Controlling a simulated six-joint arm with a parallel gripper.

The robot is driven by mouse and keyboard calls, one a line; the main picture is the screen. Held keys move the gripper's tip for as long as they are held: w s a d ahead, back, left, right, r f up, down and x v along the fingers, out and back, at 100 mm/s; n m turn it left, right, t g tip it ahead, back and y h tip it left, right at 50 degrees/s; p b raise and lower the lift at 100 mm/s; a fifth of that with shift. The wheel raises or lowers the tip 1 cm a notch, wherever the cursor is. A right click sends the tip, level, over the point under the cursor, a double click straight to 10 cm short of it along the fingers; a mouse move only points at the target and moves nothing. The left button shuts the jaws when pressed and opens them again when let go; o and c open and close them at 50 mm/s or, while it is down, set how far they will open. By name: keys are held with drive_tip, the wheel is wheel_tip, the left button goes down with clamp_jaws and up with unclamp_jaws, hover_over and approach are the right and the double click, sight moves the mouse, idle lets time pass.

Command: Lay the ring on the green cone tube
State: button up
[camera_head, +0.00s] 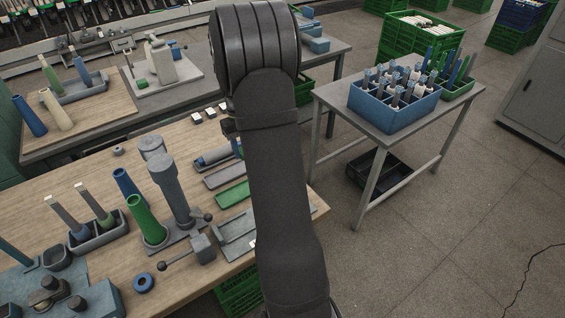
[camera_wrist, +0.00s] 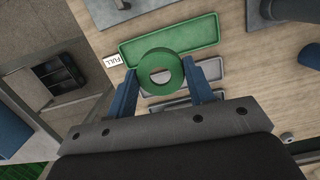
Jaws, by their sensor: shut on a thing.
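A green ring (camera_wrist: 158,56) is held between the two blue fingers of my gripper (camera_wrist: 159,71) in the wrist view. The hole of the ring faces the camera, and the ring is in front of a green tray. The green cone tube (camera_head: 147,222) stands, leaning in the picture, on the wooden table in the head view, left of my arm. A blue cone tube and a large grey post stand close to it. My gripper and the ring are hidden behind my arm in the head view. The green cone tube cannot be made out in the wrist view.
The grey post (camera_head: 172,190) and the blue cone tube (camera_head: 126,186) crowd the green cone tube. A ball-ended lever (camera_head: 182,258) is to its right, a blue ring (camera_head: 143,283) lies in front. A green tray (camera_wrist: 168,38) with a "FULL" label (camera_wrist: 112,59) lies on the table.

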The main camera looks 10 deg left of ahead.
drive_tip(key=s+a+r+n, duration=0.3)
drive_tip(key=s+a+r, duration=0.2)
drive_tip(key=a, duration=0.2)
drive_tip(key=s+a+r+n+t, duration=0.1)
drive_tip(key=s+a+r+n, duration=0.1)
drive_tip(key=s+a+r, duration=0.2)
drive_tip(key=s+a+r+n, duration=0.3)
drive_tip(key=s+a+r, duration=0.2)
drive_tip(key=a, duration=0.4)
drive_tip(key=shift+s+a+r+n, duration=0.3)
drive_tip(key=shift+a+r, duration=0.05)
drive_tip(key=s+a, duration=0.2)
drive_tip(key=s, duration=0.1)
drive_tip(key=n, duration=0.1)
hover_over(134, 200)
drive_tip(key=shift+h, duration=0.3)
drive_tip(key=f, duration=0.6)
drive_tip(key=shift+w+a, duration=0.3)
drive_tip(key=shift+w, duration=0.1)
drive_tip(key=shift+s+f, duration=0.35)
drive_tip(key=shift+s, duration=0.05)
drive_tip(key=shift+f, duration=1.75)
drive_tip(key=shift+d+f, duration=0.15)
drive_tip(key=shift+f, duration=0.65)
drive_tip(key=shift+f, duration=0.35)
